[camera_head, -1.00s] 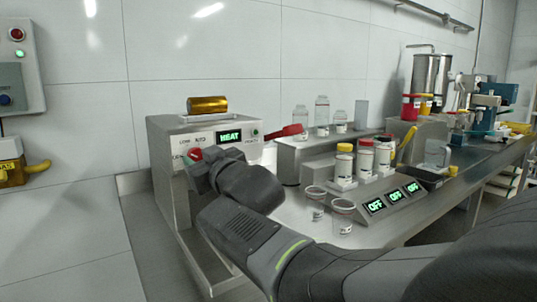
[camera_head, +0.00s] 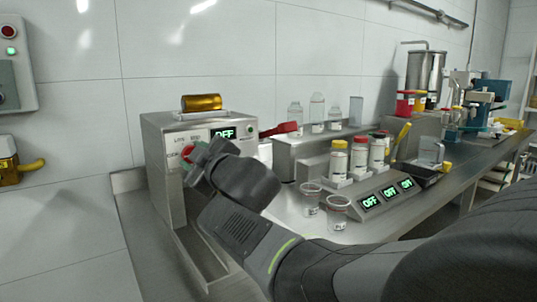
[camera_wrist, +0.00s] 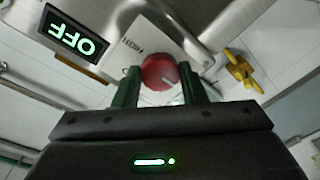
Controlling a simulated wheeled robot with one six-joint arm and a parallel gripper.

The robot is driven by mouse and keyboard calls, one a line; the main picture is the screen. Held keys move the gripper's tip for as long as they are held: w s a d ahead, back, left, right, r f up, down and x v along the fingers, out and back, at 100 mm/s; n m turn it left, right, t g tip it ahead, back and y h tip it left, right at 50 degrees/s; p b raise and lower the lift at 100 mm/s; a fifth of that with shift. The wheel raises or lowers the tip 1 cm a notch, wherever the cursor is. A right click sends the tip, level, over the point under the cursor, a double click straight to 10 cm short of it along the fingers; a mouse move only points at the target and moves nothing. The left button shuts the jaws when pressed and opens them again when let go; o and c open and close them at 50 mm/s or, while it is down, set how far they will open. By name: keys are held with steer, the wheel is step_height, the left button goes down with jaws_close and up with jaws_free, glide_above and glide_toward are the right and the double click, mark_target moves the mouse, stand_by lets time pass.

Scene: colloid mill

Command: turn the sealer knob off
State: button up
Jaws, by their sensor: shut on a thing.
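The sealer (camera_head: 160,135) is a steel box at the left of the bench in the head view. Its green display (camera_head: 223,133) reads OFF, and the display also shows in the wrist view (camera_wrist: 74,34), upside down. The red sealer knob (camera_wrist: 159,71) sits between my two dark fingers in the wrist view, with a pale mark on its face. In the head view the knob is mostly hidden behind my gripper (camera_head: 196,160). My gripper (camera_wrist: 160,88) is shut on the knob at the sealer's front.
A gold roll (camera_head: 202,103) lies on top of the sealer. A red-handled tool (camera_head: 279,129) sticks out to its right.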

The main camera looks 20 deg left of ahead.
stand_by(0.3)
steer(key=o, duration=1)
steer(key=p+v, duration=1)
steer(key=v, duration=0.3)
steer(key=shift+s+d, duration=0.25)
steer(key=shift+d, duration=0.05)
